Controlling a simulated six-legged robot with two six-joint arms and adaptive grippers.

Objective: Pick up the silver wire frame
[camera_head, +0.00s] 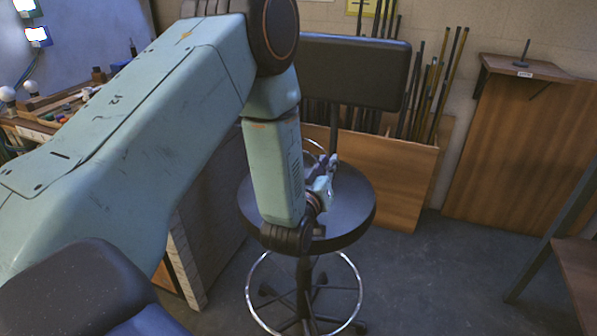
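A thin, curved silver wire (320,148) shows above the round black stool seat (352,213), just beyond my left arm. It looks like part of the silver wire frame; the rest is hidden behind my arm. My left gripper (327,166) is over the seat, close to the wire and partly covered by my forearm. It is small in the view, and I cannot tell whether its fingers are open or shut, or whether they touch the wire. My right gripper is not in view.
The stool has a backrest (355,72) behind the seat and a chrome foot ring (352,268) below. A cluttered workbench (52,104) stands at left. Long rods (437,85) stand in a wooden bin (395,180) behind. A dark table leg (553,232) is at right. Floor between is clear.

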